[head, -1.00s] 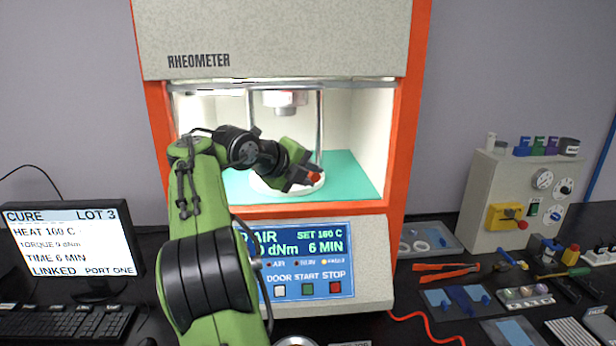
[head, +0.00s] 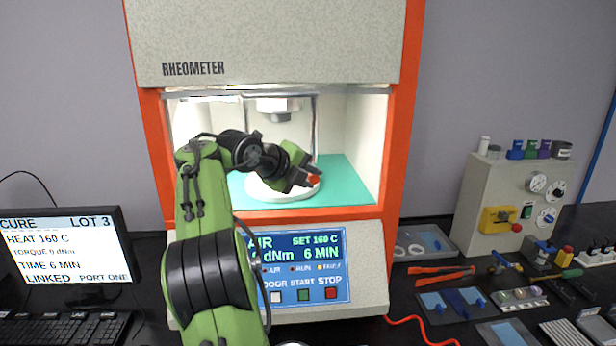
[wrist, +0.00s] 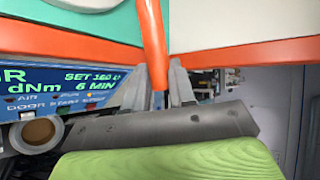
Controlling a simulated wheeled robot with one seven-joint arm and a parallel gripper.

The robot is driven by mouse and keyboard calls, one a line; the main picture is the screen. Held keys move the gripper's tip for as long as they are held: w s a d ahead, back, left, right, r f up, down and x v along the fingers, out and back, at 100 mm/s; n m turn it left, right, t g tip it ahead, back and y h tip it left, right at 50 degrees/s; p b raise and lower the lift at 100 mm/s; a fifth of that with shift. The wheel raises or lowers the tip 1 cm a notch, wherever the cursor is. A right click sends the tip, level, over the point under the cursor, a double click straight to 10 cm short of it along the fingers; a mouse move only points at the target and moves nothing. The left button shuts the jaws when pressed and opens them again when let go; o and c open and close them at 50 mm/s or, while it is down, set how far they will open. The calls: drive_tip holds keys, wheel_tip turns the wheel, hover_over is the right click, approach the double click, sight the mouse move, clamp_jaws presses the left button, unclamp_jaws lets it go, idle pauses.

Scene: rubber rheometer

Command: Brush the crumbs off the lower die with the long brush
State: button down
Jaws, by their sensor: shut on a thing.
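My gripper (head: 304,179) is inside the open rheometer chamber, over the right part of the lower die. It is shut on an orange handle, which I take to be the long brush (head: 313,180). In the wrist view the handle (wrist: 152,40) runs up from between the fingers (wrist: 158,95). The brush's bristles do not show in either view. The lower die (head: 262,191) is a white round disc on a teal floor, partly covered by my arm. I cannot make out crumbs on it.
The upper die (head: 278,106) hangs above, with thin upright rods near it. The chamber's orange frame (head: 384,150) stands close on the right. The control panel (head: 318,270) is below the opening. Orange tongs (head: 440,275) and other tools lie on the bench at right.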

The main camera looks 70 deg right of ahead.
drive_tip(key=shift+s+a+f+b, duration=0.1)
drive_tip(key=shift+s+a+b, duration=0.4)
drive_tip(key=shift+a+b, duration=0.3)
drive_tip(key=shift+w+d+r+p, duration=0.25)
drive_tip(key=shift+d+p, duration=0.15)
drive_tip(key=shift+p, duration=0.35)
drive_tip(key=shift+w+d+p, duration=0.45)
drive_tip(key=shift+d+p, duration=0.2)
drive_tip(key=shift+d, duration=0.2)
drive_tip(key=a+b, duration=0.1)
drive_tip(key=s+b, duration=0.1)
drive_tip(key=a, duration=0.1)
drive_tip(key=shift+s+a+f+b, duration=0.15)
drive_tip(key=shift+a+f+b, duration=0.1)
drive_tip(key=shift+a+b, duration=0.15)
drive_tip(key=shift+r, duration=0.1)
